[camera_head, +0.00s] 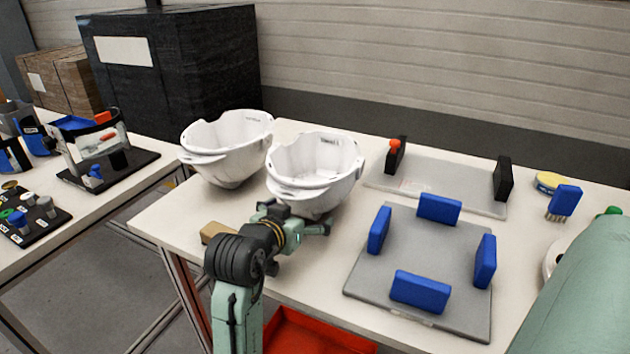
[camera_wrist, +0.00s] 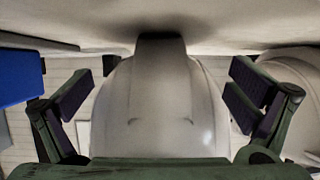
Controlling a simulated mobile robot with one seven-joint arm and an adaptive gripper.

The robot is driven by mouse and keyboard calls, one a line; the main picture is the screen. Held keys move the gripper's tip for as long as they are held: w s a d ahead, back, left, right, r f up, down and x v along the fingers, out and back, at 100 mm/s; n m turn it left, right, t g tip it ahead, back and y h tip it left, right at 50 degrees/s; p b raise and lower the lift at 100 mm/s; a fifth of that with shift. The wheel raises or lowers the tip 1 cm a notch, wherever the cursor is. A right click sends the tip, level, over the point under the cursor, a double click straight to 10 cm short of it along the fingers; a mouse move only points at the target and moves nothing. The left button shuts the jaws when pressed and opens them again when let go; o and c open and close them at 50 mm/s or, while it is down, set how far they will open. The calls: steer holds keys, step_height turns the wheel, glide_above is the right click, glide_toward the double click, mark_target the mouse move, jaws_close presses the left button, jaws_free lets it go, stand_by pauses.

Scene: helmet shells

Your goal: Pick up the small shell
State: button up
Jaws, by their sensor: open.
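Two white helmet shells sit open side up on the table, a left shell (camera_head: 222,165) and a nearer right shell (camera_head: 318,182). They look close in size, so I cannot tell surely which is the small one. My gripper (camera_head: 297,222) is low at the near side of the right shell, its fingers spread. In the wrist view a white shell (camera_wrist: 185,105) fills the middle between the two open fingers of my gripper (camera_wrist: 160,88). I see no clear finger contact with it. Part of another pale shell (camera_wrist: 290,75) shows at the right edge.
A grey plate with several blue blocks (camera_head: 420,292) lies to the right of my gripper. Behind it is a grey plate with black uprights (camera_head: 503,178). A small tan block (camera_head: 214,231) lies left of my gripper. A red tray (camera_head: 315,335) is below the table's front edge.

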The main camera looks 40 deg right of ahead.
steer(key=shift+x, duration=0.8)
steer(key=shift+c, duration=0.4)
steer(key=shift+r, duration=0.1)
steer(key=c, duration=2.3)
